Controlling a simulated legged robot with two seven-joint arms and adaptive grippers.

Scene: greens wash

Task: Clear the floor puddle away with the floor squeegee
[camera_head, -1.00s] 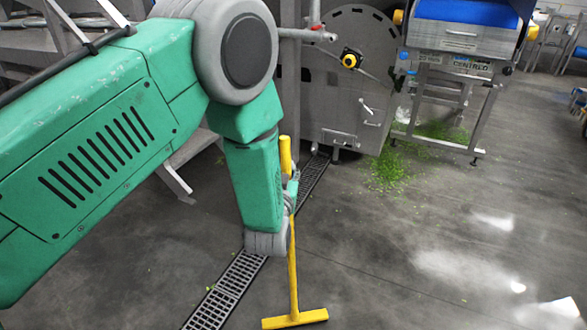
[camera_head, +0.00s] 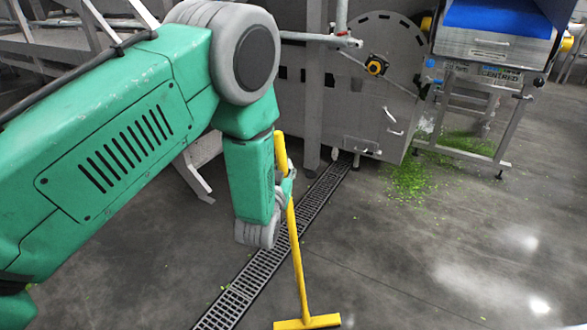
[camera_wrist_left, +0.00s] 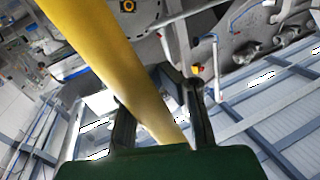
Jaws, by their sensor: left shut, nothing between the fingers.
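The yellow floor squeegee (camera_head: 299,262) stands tilted in the head view, its top leaning left and its crossbar head low at the bottom edge. My left gripper (camera_head: 287,188) is at the upper part of its handle. In the left wrist view, the yellow handle (camera_wrist_left: 110,60) runs diagonally across the dark fingers of my left gripper (camera_wrist_left: 165,105). The fingers are shut, with no grip on the handle. A pale glossy patch (camera_head: 480,284) on the floor at lower right may be the puddle; its edges are unclear. My right gripper is out of view.
A floor drain grate (camera_head: 262,262) runs diagonally behind the squeegee. Green scraps (camera_head: 408,180) lie on the floor by the grey machine (camera_head: 365,105). A metal stand with a blue top (camera_head: 490,18) is at upper right. The floor at right is open.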

